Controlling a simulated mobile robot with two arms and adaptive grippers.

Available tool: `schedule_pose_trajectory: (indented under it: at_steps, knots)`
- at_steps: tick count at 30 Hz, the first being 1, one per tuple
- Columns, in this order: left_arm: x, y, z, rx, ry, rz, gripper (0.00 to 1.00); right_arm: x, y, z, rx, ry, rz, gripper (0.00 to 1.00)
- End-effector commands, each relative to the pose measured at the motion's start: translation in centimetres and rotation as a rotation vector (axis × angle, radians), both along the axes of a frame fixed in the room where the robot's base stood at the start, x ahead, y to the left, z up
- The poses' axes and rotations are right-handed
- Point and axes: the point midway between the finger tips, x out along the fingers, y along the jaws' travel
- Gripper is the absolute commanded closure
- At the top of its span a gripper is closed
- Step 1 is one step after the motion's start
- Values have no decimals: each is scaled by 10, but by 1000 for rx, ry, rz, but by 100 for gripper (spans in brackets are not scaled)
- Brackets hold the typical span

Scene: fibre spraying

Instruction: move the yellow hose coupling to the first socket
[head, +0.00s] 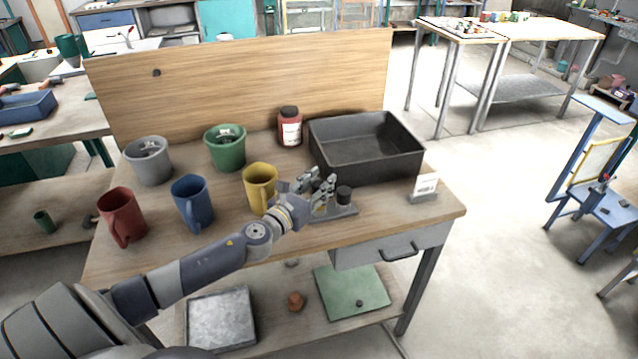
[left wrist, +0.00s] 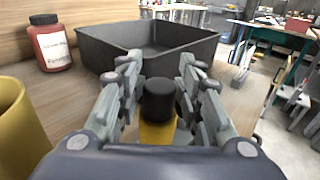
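My left gripper (head: 322,184) is over the front of the workbench, right of the yellow mug (head: 260,188). In the left wrist view its fingers (left wrist: 160,80) are spread apart. A short black cylinder (left wrist: 158,100) shows between them, with a yellow piece (left wrist: 157,133) below it; I cannot tell whether this piece is the hose coupling. No finger clearly touches the cylinder. In the head view the black cylinder (head: 344,193) stands at a small grey plate (head: 338,212), partly hidden by the gripper. I cannot make out a first socket. My right gripper is not in view.
A black open tray (head: 415,160) stands behind the gripper, with a red labelled jar (head: 290,128) to its left. A small card holder (head: 424,189) is near the right edge.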

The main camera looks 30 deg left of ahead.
Motion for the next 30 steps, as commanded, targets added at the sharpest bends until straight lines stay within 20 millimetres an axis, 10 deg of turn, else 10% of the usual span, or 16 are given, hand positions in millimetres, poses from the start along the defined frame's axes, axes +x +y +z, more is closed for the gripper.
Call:
schedule_pose_trajectory:
  at_steps: [14, 30]
  knots:
    - [-4, 0, 0, 0, 2, 0, 50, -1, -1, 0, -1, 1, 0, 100]
    - [-76, 0, 2, -2, 4, 0, 50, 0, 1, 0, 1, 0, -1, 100]
